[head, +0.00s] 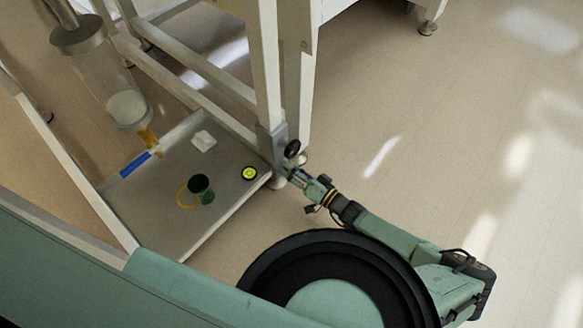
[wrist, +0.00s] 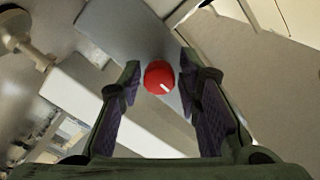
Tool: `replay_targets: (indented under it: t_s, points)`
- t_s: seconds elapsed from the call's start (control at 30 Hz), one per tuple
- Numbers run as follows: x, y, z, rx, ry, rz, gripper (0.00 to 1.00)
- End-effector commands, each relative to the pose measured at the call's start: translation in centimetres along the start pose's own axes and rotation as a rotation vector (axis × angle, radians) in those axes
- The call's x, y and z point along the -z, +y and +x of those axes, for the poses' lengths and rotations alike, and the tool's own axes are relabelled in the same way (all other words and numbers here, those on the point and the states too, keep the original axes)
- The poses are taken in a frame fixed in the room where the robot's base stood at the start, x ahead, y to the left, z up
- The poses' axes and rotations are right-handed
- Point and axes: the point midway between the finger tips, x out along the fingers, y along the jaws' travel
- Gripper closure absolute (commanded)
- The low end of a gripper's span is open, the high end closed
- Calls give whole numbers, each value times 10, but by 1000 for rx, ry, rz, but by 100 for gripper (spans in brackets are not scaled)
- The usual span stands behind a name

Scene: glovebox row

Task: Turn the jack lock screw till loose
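A red round knob with a white mark (wrist: 159,78), which looks like the jack lock screw, sits on a grey metal bracket (wrist: 130,30) in the wrist view. My gripper (wrist: 159,76) is open. Its two dark fingers stand on either side of the knob, with a small gap showing on each side. In the head view my gripper (head: 288,172) is at the lower part of a white frame leg, by the grey sleeve. The red knob is hidden there. A black round handle (head: 292,148) sits just above my gripper.
A grey shelf (head: 165,235) left of the leg holds a green cup (head: 201,189), a yellow-green disc (head: 249,173), a white block (head: 203,141) and a blue item (head: 135,164). White frame legs and rails (head: 200,70) stand close by. Floor (head: 450,150) on the right is clear.

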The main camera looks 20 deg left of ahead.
Motion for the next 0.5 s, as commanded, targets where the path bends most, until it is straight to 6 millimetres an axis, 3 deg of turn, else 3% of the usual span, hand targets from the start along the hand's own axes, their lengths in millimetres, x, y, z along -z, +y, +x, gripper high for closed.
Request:
replay_targets:
  t_s: [0.13,0.5]
  points:
    - [1,0,0,-1,1,0,57]
    - [2,1,-7,-3,2,-1,57]
